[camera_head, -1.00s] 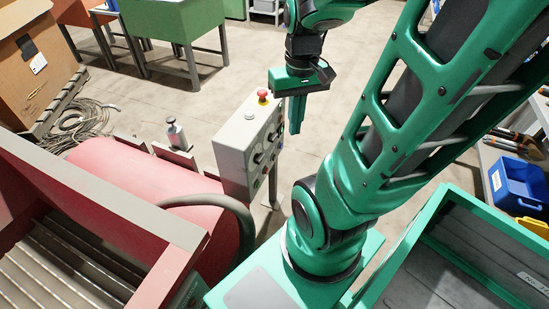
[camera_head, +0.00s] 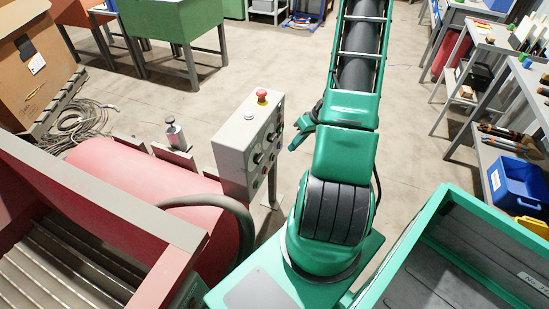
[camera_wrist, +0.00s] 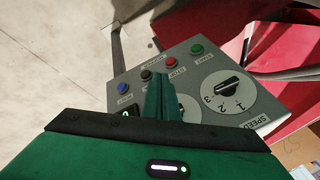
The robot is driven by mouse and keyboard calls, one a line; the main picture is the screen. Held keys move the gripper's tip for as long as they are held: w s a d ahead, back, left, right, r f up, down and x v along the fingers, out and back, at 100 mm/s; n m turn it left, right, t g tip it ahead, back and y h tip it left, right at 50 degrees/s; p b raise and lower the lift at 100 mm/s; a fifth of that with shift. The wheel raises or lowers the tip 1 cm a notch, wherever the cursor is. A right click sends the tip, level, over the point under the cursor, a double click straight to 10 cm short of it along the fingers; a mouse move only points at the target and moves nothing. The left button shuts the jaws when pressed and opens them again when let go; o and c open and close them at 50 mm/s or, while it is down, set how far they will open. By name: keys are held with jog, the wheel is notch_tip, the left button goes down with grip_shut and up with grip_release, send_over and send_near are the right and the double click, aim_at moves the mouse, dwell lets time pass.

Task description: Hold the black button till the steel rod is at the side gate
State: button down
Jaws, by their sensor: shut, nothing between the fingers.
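The grey control box (camera_head: 235,140) stands on a post left of my arm, and its button face fills the middle of the wrist view (camera_wrist: 206,77). The black button (camera_wrist: 146,75) sits in a row between a blue button (camera_wrist: 124,88) and a red button (camera_wrist: 171,62). My gripper (camera_wrist: 161,84) is shut and empty, its fingertips over the panel beside the black button in the picture; I cannot tell whether they touch the panel. In the head view my gripper (camera_head: 297,142) is partly hidden by my arm. I cannot make out the steel rod or the side gate.
The panel also has a green button (camera_wrist: 197,49) and a numbered speed dial (camera_wrist: 228,88). A red mushroom button (camera_head: 262,95) tops the box. A red machine (camera_head: 130,175) with rollers (camera_head: 60,260) is at left. Open floor lies beyond the box.

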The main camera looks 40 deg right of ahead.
aim_at(273, 158)
jog(key=s+d+f+m+t, duration=0.1)
jog(key=d+f+t, duration=0.1)
jog(key=f, duration=0.5)
jog(key=d+f+t+h, duration=0.1)
jog(key=d+f+t, duration=0.1)
jog(key=f, duration=0.5)
jog(key=shift+s+d+f+m, duration=0.2)
jog(key=shift+s+d+m, duration=0.1)
jog(key=shift+s+m, duration=0.1)
jog(key=w+a, duration=0.3)
jog(key=w, duration=0.5)
jog(key=shift+a, duration=0.2)
